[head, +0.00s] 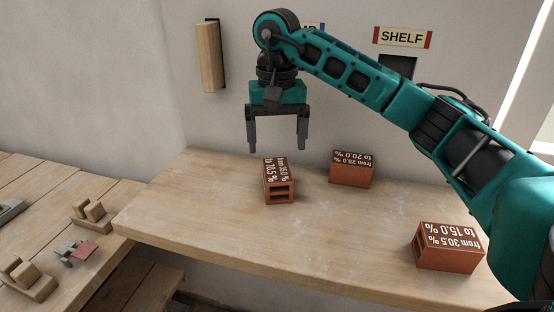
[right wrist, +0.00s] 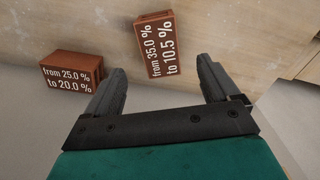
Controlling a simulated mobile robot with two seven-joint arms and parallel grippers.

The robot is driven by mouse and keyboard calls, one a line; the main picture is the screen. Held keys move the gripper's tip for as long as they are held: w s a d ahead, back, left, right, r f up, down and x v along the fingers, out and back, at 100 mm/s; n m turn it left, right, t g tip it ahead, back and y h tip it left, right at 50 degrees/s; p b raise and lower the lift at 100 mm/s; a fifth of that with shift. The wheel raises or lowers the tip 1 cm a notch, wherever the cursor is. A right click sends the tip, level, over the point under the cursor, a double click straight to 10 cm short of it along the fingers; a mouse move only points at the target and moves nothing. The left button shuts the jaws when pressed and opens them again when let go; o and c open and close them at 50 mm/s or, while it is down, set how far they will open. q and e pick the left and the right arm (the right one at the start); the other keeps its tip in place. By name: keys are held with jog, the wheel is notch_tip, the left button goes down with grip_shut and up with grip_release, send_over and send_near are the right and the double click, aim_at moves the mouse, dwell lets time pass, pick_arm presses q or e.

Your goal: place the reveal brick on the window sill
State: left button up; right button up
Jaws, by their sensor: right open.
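Three red-brown bricks with white print lie on a pale wooden top (head: 210,215); none is marked "reveal". The brick printed "from 35.0 % to 10.5 %" (head: 279,181) is nearest my right gripper (head: 277,146). This gripper is open and empty, pointing down above and slightly behind that brick. In the right wrist view the same brick (right wrist: 155,45) shows between and beyond the open fingers. The "from 25.0 % to 20.0 %" brick (head: 351,170) is further back, and the "from 30.5 % to 15.0 %" brick (head: 447,247) is at the front right. I cannot identify the window sill for certain.
A SHELF sign (head: 402,38) hangs above a dark opening in the wall, partly behind my right arm. A wooden block (head: 209,57) is fixed on the wall. A lower plank bench (head: 40,190) with wooden pieces stands at left. The top's left part is clear.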

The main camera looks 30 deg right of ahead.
aim_at(277, 170)
notch_tip(277, 170, up, 5)
jog(key=shift+f+p, duration=0.15)
jog(key=shift+p, duration=0.3)
dwell(0.3)
